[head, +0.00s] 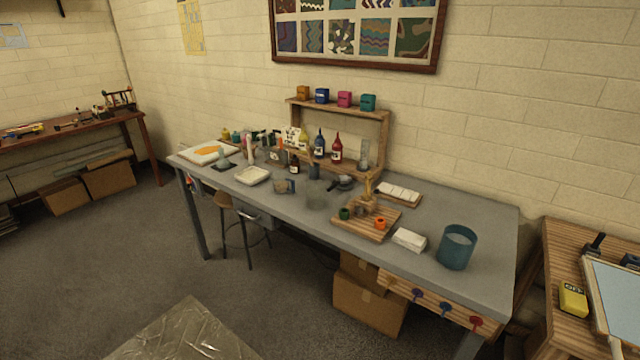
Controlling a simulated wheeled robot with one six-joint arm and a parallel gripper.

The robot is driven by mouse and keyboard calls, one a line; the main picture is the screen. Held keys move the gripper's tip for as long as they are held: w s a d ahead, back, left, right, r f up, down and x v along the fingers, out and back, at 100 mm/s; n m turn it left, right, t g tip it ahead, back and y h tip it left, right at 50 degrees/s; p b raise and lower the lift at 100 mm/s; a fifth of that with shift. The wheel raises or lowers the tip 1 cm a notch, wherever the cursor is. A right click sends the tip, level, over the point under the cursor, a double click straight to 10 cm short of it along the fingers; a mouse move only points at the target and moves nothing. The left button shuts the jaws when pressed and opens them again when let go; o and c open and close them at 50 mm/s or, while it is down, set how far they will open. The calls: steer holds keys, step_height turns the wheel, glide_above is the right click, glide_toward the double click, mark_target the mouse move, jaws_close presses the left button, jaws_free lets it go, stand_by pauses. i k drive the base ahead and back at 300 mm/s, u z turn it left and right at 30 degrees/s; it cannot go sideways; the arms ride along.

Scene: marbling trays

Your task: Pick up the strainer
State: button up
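A small dark round utensil with a short handle, which looks like the strainer (345,181), lies near the middle of the grey worktable (480,212). Its handle points to the left. It is small in the picture, so I cannot make out any mesh. It sits in front of the wooden shelf rack and behind the wooden board with small cups. My gripper and arm are not in view.
A teal bucket (457,247) and a white block (409,239) stand at the table's right. A wooden board (362,229) holds small cups. Bottles, including a red one (336,149), stand behind. A stool (241,216) is under the table's left part. Floor in front is mostly open.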

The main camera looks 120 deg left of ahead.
mark_target(341, 181)
steer(key=u, duration=3.7)
